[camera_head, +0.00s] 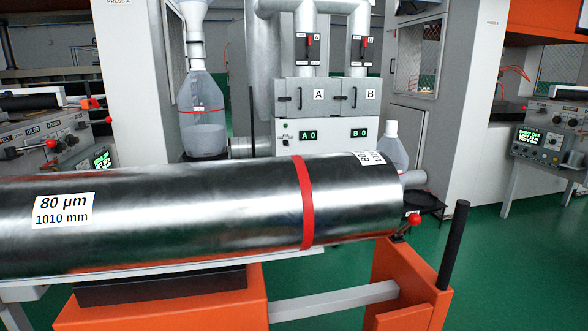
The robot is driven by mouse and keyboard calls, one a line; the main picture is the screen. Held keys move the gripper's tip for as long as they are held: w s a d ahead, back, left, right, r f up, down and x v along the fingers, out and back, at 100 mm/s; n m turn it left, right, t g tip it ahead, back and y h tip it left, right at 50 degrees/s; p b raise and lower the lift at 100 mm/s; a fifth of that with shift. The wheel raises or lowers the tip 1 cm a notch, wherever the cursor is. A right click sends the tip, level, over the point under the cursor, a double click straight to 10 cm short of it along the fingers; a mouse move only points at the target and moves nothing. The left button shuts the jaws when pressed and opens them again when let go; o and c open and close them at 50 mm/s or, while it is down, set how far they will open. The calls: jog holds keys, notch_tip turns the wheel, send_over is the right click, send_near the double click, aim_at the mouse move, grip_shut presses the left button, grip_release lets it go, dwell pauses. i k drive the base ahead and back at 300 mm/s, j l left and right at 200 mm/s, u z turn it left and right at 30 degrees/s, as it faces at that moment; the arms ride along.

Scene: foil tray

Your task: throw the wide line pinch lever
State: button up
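A lever with a red ball knob (414,218) stands on the orange stand at the right end of the big foil roll; its lower part is partly hidden. A third red knob (91,103) shows on a rod behind that panel. No readable label tells me which is the wide line pinch lever. My gripper is not in view.
A shiny foil roll (200,210) marked 80 µm, 1010 mm spans the foreground on an orange stand (400,285) with a black upright post (453,245). A cabinet (322,135) marked A and B stands behind. Green floor (510,270) is open at right, before another control panel (545,143).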

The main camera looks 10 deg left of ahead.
aim_at(82, 124)
jog(key=i+l+z, duration=0.25)
jog(key=l, duration=0.25)
jog(key=l+z, duration=0.3)
jog(key=l, duration=0.2)
jog(key=i+l+z, duration=0.55)
jog(key=l, duration=0.2)
jog(key=i+l+u, duration=0.1)
jog(key=i, duration=0.3)
jog(key=i+l+u, duration=0.1)
jog(key=i, duration=0.35)
jog(key=i+l+u, duration=0.15)
jog(key=i+l, duration=0.15)
jog(key=i+j+u, duration=0.2)
jog(key=i+u, duration=0.25)
jog(key=i, duration=0.15)
jog(key=i+u, duration=0.45)
jog(key=i, duration=0.2)
jog(key=i+l+u, duration=0.4)
jog(key=i, duration=0.2)
jog(key=i+j+u, duration=0.25)
jog(key=i+u, duration=0.95)
jog(key=i+l+u, duration=0.2)
jog(key=i+u, duration=0.2)
jog(key=i, duration=0.1)
